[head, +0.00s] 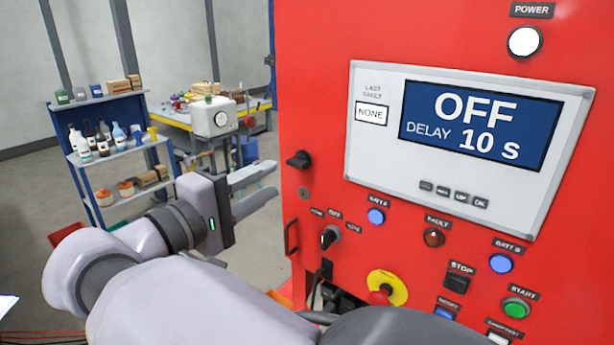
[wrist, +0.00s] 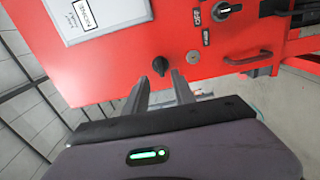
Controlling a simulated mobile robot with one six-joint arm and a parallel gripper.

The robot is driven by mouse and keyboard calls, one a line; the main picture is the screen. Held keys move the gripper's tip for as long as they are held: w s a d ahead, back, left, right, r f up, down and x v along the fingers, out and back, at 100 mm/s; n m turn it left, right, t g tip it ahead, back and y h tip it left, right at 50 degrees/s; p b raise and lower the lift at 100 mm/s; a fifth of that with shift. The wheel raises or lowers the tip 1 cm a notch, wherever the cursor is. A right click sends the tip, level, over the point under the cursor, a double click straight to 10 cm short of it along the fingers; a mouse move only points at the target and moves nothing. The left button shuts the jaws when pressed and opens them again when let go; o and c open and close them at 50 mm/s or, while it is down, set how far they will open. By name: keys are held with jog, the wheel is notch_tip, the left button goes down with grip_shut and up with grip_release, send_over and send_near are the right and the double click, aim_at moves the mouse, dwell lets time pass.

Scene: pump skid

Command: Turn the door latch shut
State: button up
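The door latch, apparently the black turn-knob (head: 299,160), sits near the left edge of the red cabinet front. In the head view its grip lies roughly level. The knob also shows in the wrist view (wrist: 160,65), just beyond my fingertips and roughly in line with the gap between them. My gripper (head: 277,178) is open and empty, to the left of and slightly below the knob in the head view. Its two fingers also show apart in the wrist view (wrist: 161,79). I see no contact with the knob.
A display panel (head: 460,140) is to the right. Shelves (head: 115,150) and a workbench (head: 255,107) stand behind; floor left of the cabinet is open.

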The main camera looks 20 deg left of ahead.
jog(key=p+v, duration=0.2)
jog(key=v, duration=0.8)
jog(key=shift+s, duration=0.35)
jog(key=w+d+f+m+g, duration=0.1)
jog(key=w+d+f+g, duration=0.15)
jog(key=d, duration=0.55)
jog(key=w+d+f+m+g+h+b, duration=0.1)
jog(key=d+f+m+g, duration=0.2)
jog(key=d, duration=0.5)
jog(key=w+d+f+g, duration=0.1)
jog(key=d+f+g, duration=0.25)
jog(key=d, duration=0.45)
jog(key=s+d+f+m+g+y+b, duration=0.1)
jog(key=s+d+f+m+y+b, duration=0.2)
jog(key=s+d+f+m+y, duration=0.6)
jog(key=s+f+m+y, duration=0.1)
jog(key=s+m, duration=0.2)
jog(key=m, duration=0.1)
jog(key=shift+d+f+m+g, duration=0.25)
jog(key=shift+f+m+g, duration=0.05)
jog(key=shift+m+g, duration=0.1)
